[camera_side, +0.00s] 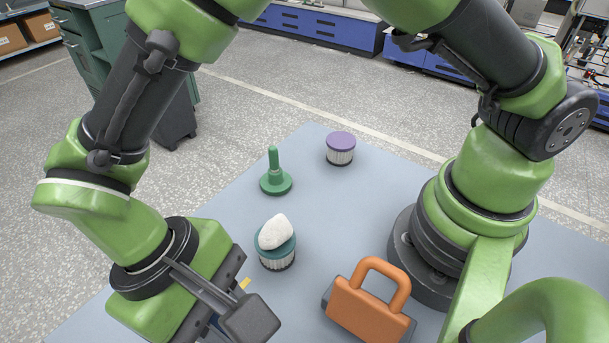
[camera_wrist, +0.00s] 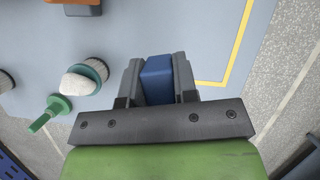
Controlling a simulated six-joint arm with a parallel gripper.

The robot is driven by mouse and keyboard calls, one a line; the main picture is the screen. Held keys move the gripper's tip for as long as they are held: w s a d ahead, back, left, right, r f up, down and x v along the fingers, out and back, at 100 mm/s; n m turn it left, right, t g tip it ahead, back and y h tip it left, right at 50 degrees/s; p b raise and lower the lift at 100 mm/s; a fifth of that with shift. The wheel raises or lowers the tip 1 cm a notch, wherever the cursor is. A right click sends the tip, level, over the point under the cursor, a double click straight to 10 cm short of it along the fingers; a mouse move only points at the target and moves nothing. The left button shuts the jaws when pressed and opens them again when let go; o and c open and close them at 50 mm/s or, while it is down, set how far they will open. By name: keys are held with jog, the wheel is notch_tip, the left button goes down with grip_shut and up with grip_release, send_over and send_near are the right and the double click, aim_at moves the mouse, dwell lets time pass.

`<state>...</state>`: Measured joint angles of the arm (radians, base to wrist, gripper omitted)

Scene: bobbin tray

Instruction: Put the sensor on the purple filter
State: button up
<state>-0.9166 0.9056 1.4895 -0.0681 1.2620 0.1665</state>
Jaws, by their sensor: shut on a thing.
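The purple filter (camera_side: 341,148) stands upright at the back of the grey-blue table, with a purple top over a pale pleated side. In the wrist view a pleated thing (camera_wrist: 5,82), cut by the left edge, is probably this filter. My gripper (camera_wrist: 157,70) is shut on a blue block (camera_wrist: 157,85), probably the sensor, held between both fingers. In the side view my gripper is at the front left, far from the purple filter, and the block is mostly hidden behind the gripper and its camera.
A teal filter (camera_side: 271,262) with a white stone (camera_side: 274,231) on top stands mid-table. A green handled stamp (camera_side: 275,182) stands between it and the purple filter. An orange padlock-shaped thing (camera_side: 368,309) is at front right. A yellow line (camera_wrist: 238,45) marks the table (camera_side: 390,170).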

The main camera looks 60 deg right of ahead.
jog(key=w+d+r+m+y, duration=0.2)
jog(key=w+d+m, duration=0.4)
jog(key=w+d, duration=0.35)
notch_tip(320, 180, up, 3)
jog(key=m+t+y, duration=0.3)
jog(key=m+t, duration=0.1)
jog(key=m, duration=1)
send_over(338, 143)
jog(key=shift+m+y, duration=0.3)
jog(key=f, duration=0.2)
jog(key=d+f, duration=0.1)
jog(key=f, duration=0.2)
jog(key=shift+d, duration=0.2)
jog(key=shift+f, duration=2.45)
